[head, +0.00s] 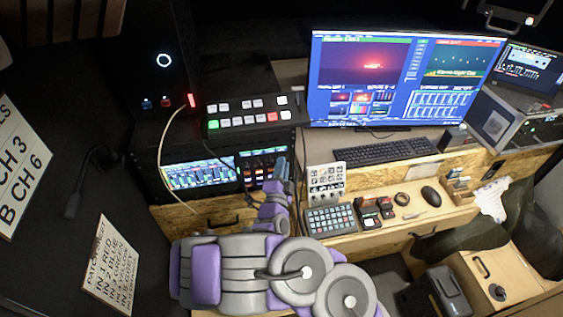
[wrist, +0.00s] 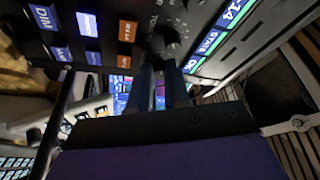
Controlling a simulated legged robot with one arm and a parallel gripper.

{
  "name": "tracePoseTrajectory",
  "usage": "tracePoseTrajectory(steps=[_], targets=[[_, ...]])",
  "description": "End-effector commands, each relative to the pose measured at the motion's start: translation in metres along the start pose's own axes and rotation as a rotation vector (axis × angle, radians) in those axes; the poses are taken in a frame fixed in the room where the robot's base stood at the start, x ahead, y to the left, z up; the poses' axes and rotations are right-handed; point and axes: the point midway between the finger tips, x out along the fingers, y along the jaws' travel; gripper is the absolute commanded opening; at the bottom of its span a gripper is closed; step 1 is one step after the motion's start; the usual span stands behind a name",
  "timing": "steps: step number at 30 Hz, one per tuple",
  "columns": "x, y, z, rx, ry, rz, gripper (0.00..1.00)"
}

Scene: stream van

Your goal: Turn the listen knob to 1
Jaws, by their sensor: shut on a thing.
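A dark panel with blue and orange lit keys (wrist: 88,24) fills the upper part of the wrist view; one key reads DIM. A small dark knob (wrist: 167,44) sits on this panel, right of the keys. My gripper (wrist: 163,66) is at the panel, its two dark fingers shut on the knob. The fingers hide part of the knob, and I cannot read its label or pointer. In the head view the keyed panel (head: 262,165) is in the rack at the centre, and my purple and grey arm reaches up to its right side, hiding part of it.
Green and blue lit displays (wrist: 212,38) lie right of the knob. In the head view, a switcher with coloured buttons (head: 250,113) sits above the rack, and a pale cable (head: 160,150) hangs at its left. A small mixer (head: 326,182) and a keypad (head: 330,220) stand close right of my arm.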

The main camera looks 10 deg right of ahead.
Motion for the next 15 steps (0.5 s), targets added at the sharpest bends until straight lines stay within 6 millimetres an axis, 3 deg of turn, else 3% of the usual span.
tracePoseTrajectory(steps=[15], targets=[[0.0001, 0.0013, -0.0004, 0.091, 0.001, 0.041, 0.00]])
